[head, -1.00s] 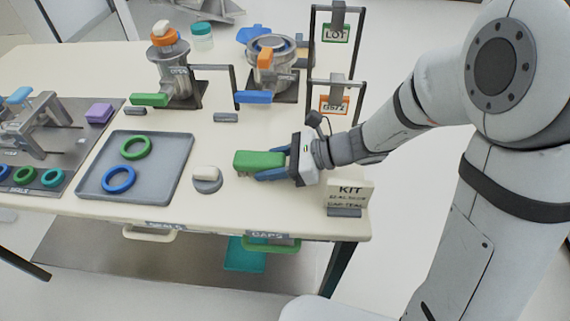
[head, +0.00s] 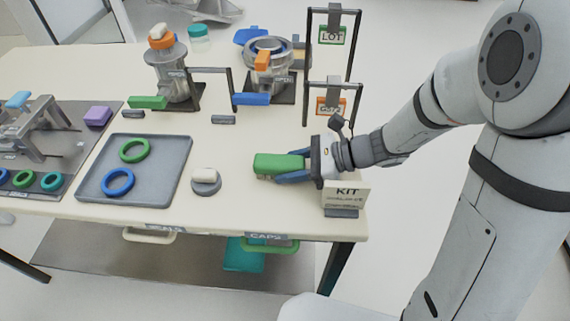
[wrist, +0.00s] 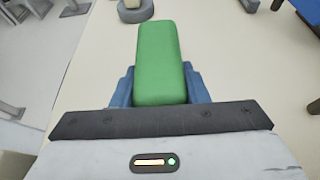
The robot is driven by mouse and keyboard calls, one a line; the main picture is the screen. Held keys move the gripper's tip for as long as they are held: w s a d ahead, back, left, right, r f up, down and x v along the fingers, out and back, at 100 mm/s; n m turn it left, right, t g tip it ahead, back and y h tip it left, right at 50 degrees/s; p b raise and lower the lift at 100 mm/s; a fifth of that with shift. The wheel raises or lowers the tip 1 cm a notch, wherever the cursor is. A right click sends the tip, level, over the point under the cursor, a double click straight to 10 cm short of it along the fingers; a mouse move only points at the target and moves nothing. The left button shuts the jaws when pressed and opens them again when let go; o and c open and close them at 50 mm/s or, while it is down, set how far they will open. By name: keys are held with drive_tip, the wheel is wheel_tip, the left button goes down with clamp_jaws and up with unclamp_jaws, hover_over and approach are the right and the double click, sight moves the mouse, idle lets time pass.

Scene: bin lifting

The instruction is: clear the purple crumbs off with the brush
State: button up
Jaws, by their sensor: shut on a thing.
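My gripper (head: 290,176) is shut on a green block-shaped brush (head: 278,162) and holds it level, close over the right part of the table. Its blue fingers sit on both sides of the green body, as the wrist view also shows with the brush (wrist: 160,55) pointing away from the palm. The bristles are mostly hidden below the block. I cannot make out any purple crumbs on the table in either view.
A KIT sign (head: 344,198) stands close by my gripper at the table's right edge. A grey tray (head: 150,183) with two rings, a small round holder (head: 206,187) and a purple block (head: 98,116) lie to the left. Black-framed LOT and orange-edged tag stands (head: 331,108) rise behind.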

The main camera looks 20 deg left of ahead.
drive_tip(key=shift+w+d, duration=0.25)
drive_tip(key=shift+d, duration=0.8)
drive_tip(key=shift+w+d+p, duration=0.2)
drive_tip(key=shift+d+p, duration=0.1)
drive_tip(key=shift+d, duration=0.55)
drive_tip(key=shift+w+d+p, duration=0.2)
drive_tip(key=shift+d+p, duration=0.1)
drive_tip(key=shift+d, duration=0.55)
wheel_tip(320, 180, up, 6)
drive_tip(key=p, duration=0.5)
drive_tip(key=shift+r, duration=0.1)
wheel_tip(320, 180, up, 3)
drive_tip(key=p, duration=0.3)
